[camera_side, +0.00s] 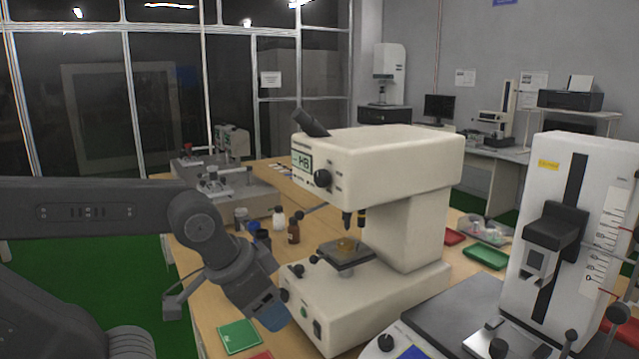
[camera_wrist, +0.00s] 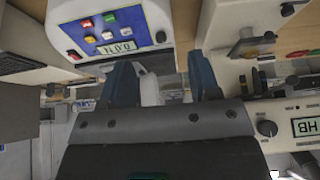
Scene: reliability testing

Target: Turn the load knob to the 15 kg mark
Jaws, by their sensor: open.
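The cream tester marked HB (camera_side: 385,150) stands on the wooden bench. No 15 kg mark can be read. My gripper (camera_side: 270,313) points down in front of the tester's base, below and apart from the knob. In the wrist view its two blue fingers (camera_wrist: 163,85) are spread with nothing gripped between them.
The tester's stage (camera_side: 346,252) juts out in front of its column. Small bottles (camera_side: 293,232) stand left of it. A green tray (camera_side: 239,336) lies by my gripper. A white machine (camera_side: 575,200) stands on the right.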

